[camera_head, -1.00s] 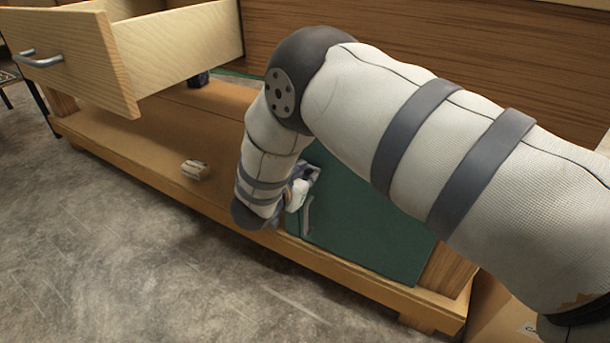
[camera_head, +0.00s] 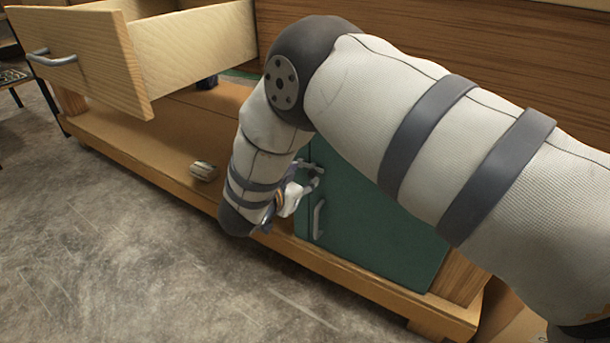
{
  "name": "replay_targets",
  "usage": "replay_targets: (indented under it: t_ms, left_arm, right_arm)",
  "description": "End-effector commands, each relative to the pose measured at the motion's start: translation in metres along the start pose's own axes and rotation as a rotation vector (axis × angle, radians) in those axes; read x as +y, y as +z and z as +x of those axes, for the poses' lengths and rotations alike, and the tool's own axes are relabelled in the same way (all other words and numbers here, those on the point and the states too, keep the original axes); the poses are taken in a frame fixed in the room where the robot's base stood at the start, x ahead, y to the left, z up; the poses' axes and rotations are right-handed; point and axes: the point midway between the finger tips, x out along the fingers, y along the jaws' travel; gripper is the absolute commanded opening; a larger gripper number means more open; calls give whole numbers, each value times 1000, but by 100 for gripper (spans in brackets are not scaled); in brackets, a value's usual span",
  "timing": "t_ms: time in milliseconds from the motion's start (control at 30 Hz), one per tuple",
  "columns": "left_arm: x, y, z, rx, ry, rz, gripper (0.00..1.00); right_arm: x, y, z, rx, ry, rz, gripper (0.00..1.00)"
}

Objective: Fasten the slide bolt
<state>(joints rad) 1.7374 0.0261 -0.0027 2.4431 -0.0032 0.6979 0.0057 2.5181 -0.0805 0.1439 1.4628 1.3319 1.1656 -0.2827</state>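The green cabinet door (camera_head: 375,248) stands at the right of the wooden console and has a grey bar handle (camera_head: 318,219) near its left edge. My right gripper (camera_head: 312,180) is at the upper left edge of this door, above the handle. Its fingers are small and partly covered by my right arm, so I cannot tell if they are open or shut. I cannot make out the slide bolt; the place around the gripper is partly hidden by the arm. My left gripper is not in view.
A wooden drawer (camera_head: 105,62) with a grey handle is pulled out at the upper left. A small pale object (camera_head: 203,171) lies on the wooden shelf (camera_head: 140,145). A dark object (camera_head: 207,82) sits further back. The grey floor (camera_head: 120,255) in front is clear.

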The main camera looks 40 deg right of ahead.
Motion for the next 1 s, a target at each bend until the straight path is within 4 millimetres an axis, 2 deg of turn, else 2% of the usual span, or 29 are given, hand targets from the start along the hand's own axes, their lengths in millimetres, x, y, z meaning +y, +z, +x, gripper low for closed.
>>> replay_targets:
  t_ms: [100,200,400,867,933,967,1000]
  left_arm:
    - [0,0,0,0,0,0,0]
    - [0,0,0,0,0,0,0]
    - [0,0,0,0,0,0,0]
    - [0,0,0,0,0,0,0]
    - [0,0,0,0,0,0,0]
    - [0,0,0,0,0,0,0]
    - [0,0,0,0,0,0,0]
  right_arm:
    - [-2,0,-35,-1,-5,-2,38]
    - [-2,0,-59,0,-5,0,38]
    - [-1,0,-87,0,-4,1,38]
    - [0,1,-90,-1,-3,-2,38]
    - [7,13,-85,-16,-16,-42,38]
    - [14,24,-81,-32,-28,-79,38]
    - [28,46,-75,-66,-53,-147,38]
